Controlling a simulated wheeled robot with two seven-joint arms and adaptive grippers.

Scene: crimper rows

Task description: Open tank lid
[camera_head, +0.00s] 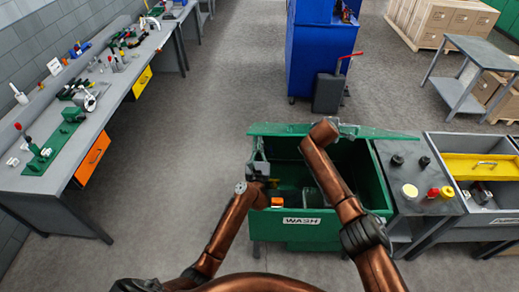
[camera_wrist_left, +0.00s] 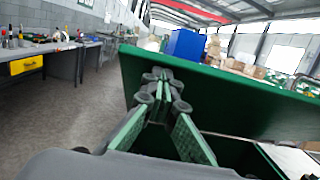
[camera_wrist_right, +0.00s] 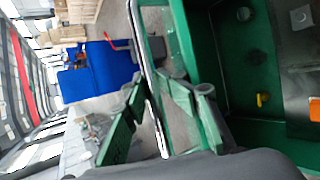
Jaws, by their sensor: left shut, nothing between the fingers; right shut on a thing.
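The green wash tank (camera_head: 350,222) stands in front of me, its dark inside exposed. Its green lid (camera_head: 285,130) is raised along the far rim, seen nearly edge-on; it shows as a broad panel in the left wrist view (camera_wrist_left: 225,95). My right gripper (camera_head: 345,130) is at the lid's top edge, shut on the lid, with a pale metal bar (camera_wrist_right: 152,95) between the fingers in the right wrist view. My left gripper (camera_head: 258,168) is shut and empty at the tank's left side, its fingertips in front of the lid panel. The exact right-hand contact is partly hidden.
A grey counter (camera_head: 420,180) with knobs and a sink with a yellow tray (camera_head: 470,166) adjoin the tank's right. A blue cabinet (camera_head: 320,55) and a dark canister (camera_head: 328,92) stand behind. A workbench (camera_head: 95,110) runs along the left; the floor between is clear.

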